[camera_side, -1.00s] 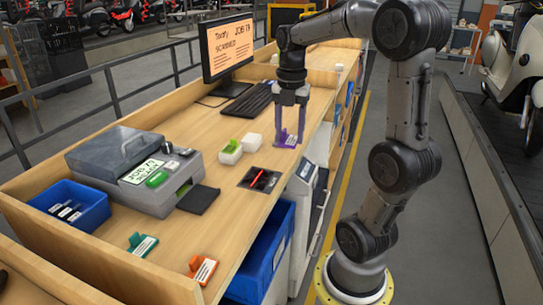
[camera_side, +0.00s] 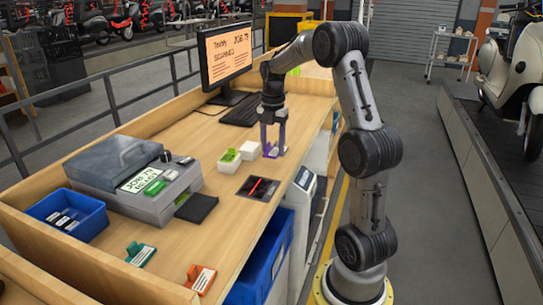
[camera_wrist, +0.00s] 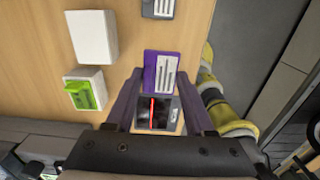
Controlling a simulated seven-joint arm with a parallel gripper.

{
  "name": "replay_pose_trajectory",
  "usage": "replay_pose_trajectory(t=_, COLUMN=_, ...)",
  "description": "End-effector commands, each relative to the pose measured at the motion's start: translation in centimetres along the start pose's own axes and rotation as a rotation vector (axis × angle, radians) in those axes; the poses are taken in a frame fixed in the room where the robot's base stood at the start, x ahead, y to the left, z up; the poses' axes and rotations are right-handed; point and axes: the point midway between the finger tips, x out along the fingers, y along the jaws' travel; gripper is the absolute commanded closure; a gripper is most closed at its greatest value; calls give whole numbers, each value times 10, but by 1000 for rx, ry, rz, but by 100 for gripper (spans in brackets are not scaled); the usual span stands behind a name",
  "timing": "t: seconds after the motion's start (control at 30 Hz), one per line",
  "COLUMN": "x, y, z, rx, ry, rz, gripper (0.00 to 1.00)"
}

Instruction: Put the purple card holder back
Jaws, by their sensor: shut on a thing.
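The purple card holder (camera_side: 271,151), with a white card, is between the fingertips of my gripper (camera_side: 273,146) in the side view. It is at or just above the wooden counter (camera_side: 215,224); I cannot tell if it touches. In the wrist view the holder (camera_wrist: 163,68) sits between the tips of my gripper (camera_wrist: 161,76), its striped white card facing the camera. The fingers are shut on it. A teal card holder (camera_side: 140,255) and an orange card holder (camera_side: 201,278) stand at the near end of the counter.
A white block (camera_side: 250,150) and a white box with a green item (camera_side: 229,159) stand just left of my gripper. A black pad with a red line (camera_side: 258,188) lies nearer. The grey case (camera_side: 130,178), blue bin (camera_side: 92,226), keyboard (camera_side: 246,108) and monitor (camera_side: 226,50) surround clear counter.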

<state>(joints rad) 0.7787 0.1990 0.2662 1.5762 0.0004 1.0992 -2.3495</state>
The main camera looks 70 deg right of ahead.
Motion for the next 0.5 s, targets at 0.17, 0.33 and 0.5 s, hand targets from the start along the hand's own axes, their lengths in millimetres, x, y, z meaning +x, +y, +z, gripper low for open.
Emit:
replay_pose_trajectory(t=0.17, x=18, y=6, z=6, rx=0, ry=3, rz=-4, gripper=99)
replay_pose_trajectory(t=0.33, x=38, y=6, z=6, rx=0, ry=2, rz=-2, gripper=99)
replay_pose_trajectory(t=0.5, x=41, y=6, z=6, rx=0, ry=0, rz=0, gripper=99)
